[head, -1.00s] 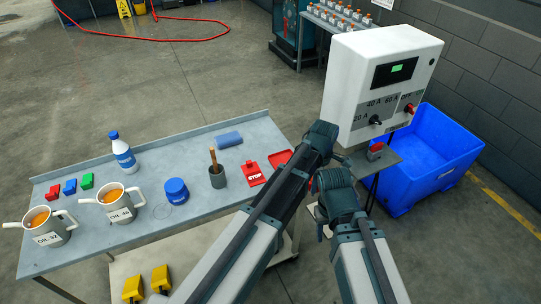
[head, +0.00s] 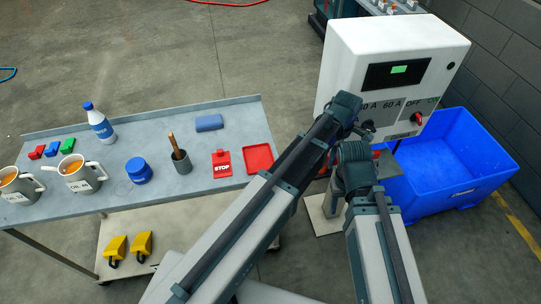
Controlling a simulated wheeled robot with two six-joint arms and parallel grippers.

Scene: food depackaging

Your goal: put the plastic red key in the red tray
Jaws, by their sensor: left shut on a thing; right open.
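The red tray (head: 271,160) lies flat on the grey table near its right end, and its visible inside is empty. A red switch piece (head: 417,118) sits on the front of the white control box by the OFF/ON marks; I cannot tell whether it is the plastic red key. My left gripper (head: 358,124) is at the box front beside the black knob (head: 368,126). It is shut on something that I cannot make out. My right gripper (head: 352,152) is just below the left one, and its fingertips are mostly hidden behind its wrist. It is open.
The white control box (head: 338,65) stands behind my grippers, with a blue bin (head: 460,185) to its right. On the table (head: 200,200) are a red STOP tag (head: 222,168), a cup (head: 181,163), a blue jar (head: 139,172), a bottle (head: 101,126) and two mugs.

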